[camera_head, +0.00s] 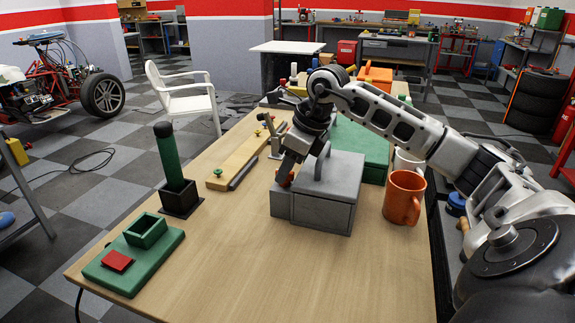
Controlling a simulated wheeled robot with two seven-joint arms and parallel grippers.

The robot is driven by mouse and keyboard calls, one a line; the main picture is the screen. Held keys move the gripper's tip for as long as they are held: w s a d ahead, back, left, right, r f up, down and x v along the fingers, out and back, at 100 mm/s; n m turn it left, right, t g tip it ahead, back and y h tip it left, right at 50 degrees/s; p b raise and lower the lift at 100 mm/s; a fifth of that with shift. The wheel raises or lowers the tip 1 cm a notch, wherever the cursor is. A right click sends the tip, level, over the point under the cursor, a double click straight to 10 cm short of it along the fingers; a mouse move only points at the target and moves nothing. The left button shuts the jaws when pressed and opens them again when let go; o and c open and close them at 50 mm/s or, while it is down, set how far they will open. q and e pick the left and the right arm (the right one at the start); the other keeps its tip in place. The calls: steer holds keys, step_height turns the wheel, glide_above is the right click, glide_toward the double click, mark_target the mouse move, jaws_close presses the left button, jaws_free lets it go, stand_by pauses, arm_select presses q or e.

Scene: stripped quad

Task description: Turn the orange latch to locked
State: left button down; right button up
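A grey box (325,200) with a handle on its lid stands in the middle of the wooden table. A small orange part, which looks like the orange latch (287,180), shows at the box's upper left side, mostly hidden by my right gripper. My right arm reaches in from the right over the box. My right gripper (285,174) points down at the orange part, at or very close to it. I cannot tell whether its fingers touch or hold it, or which way the latch is turned. My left gripper is not in view.
An orange mug (404,197) stands just right of the box. A green case (360,143) lies behind it. To the left are a wooden board with a clamp (240,153), a green cylinder in a dark holder (168,157) and a green block fixture (132,262).

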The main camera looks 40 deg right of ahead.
jaws_close()
steer(key=shift+m, duration=0.3)
steer(key=shift+a+m+h, duration=0.1)
steer(key=shift+m+h, duration=0.4)
steer(key=shift+m, duration=0.4)
steer(key=m+h, duration=0.1)
steer(key=m, duration=0.2)
steer(key=shift+a+m+t, duration=0.1)
steer(key=shift+m+t, duration=0.2)
steer(key=m+h, duration=0.1)
steer(key=m, duration=0.2)
steer(key=m+h, duration=0.1)
steer(key=m, duration=0.1)
steer(key=shift+a+r+m+h, duration=0.1)
steer(key=shift+m+h, duration=0.2)
steer(key=shift+m, duration=0.1)
steer(key=shift+g, duration=0.4)
